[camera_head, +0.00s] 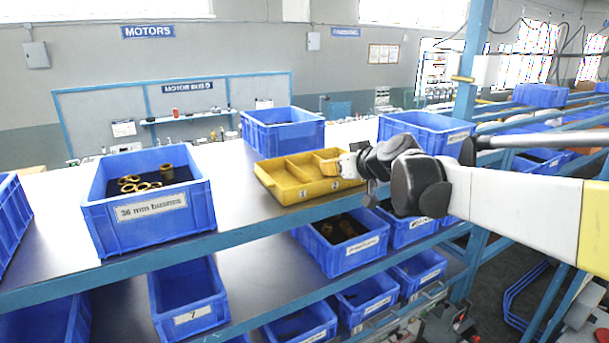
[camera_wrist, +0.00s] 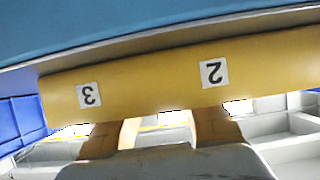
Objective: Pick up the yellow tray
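The yellow tray (camera_head: 300,179) sits on the upper shelf near its front edge, between blue bins. It has several compartments and white number labels on its front. In the wrist view its front wall (camera_wrist: 150,80) fills the middle, with labels 3 and 2 upside down. My gripper (camera_head: 335,163) is at the right end of the tray and hides part of it. In the wrist view my gripper (camera_wrist: 168,127) has its two fingers spread, with an empty gap between them. Their tips meet or pass behind the tray's rim; contact cannot be told.
A blue bin of brass bushings (camera_head: 150,199) stands left of the tray. Another blue bin (camera_head: 283,130) is behind it, and one (camera_head: 425,130) stands behind my arm at right. A blue shelf rail (camera_head: 245,232) runs in front; more bins fill the level below.

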